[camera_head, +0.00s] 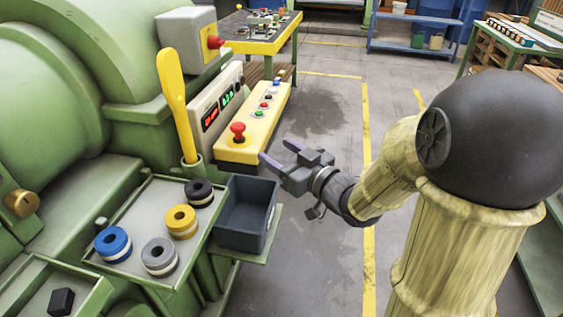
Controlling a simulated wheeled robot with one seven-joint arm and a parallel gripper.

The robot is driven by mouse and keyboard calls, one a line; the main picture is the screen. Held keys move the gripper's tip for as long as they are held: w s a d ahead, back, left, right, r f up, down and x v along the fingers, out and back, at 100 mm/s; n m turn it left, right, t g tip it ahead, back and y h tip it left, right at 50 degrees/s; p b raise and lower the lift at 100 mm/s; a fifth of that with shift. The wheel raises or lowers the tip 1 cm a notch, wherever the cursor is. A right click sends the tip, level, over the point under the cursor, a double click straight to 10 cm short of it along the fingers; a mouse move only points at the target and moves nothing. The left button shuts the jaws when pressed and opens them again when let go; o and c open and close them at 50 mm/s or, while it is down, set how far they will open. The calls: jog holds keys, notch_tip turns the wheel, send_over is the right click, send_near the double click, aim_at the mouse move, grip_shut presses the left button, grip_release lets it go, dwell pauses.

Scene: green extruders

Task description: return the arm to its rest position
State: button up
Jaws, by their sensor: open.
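My gripper (281,154) is open and empty. It hangs in the middle of the picture over the grey floor, right of the yellow control panel and above and right of the dark bin. Its two fingers point left toward the panel's near end. My arm (450,190) is bent and comes in from the right side, with its large dark joint at the upper right. The fingers look apart from the panel and the bin, though the exact gap cannot be told.
A yellow control panel (272,110) with a red knob (237,132) stands near the fingers. A dark bin (247,212) sits beside a green tray (140,215) holding several rings. A yellow lever (174,100) rises behind. A blue shelf (415,46) stands far back. The floor (310,250) is clear.

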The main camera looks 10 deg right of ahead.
jog(key=shift+d+f, duration=0.1)
dwell(0.3)
jog(key=s+d+f+m+g+h, duration=0.2)
jog(key=d+f+m+g+h, duration=0.25)
jog(key=d+f+h, duration=0.55)
jog(key=s+a+f+m+g, duration=0.1)
jog(key=s+f+g, duration=0.25)
jog(key=s, duration=0.25)
jog(key=s+a+f+m+g, duration=0.1)
jog(key=s+f+m+g, duration=0.1)
jog(key=s+f+g, duration=0.3)
notch_tip(320, 180, up, 28)
jog(key=s+t+p, duration=0.1)
jog(key=p, duration=2.5)
jog(key=shift+s+r+h+p, duration=0.25)
jog(key=shift+s+h+p, duration=0.05)
jog(key=shift+s+p, duration=0.1)
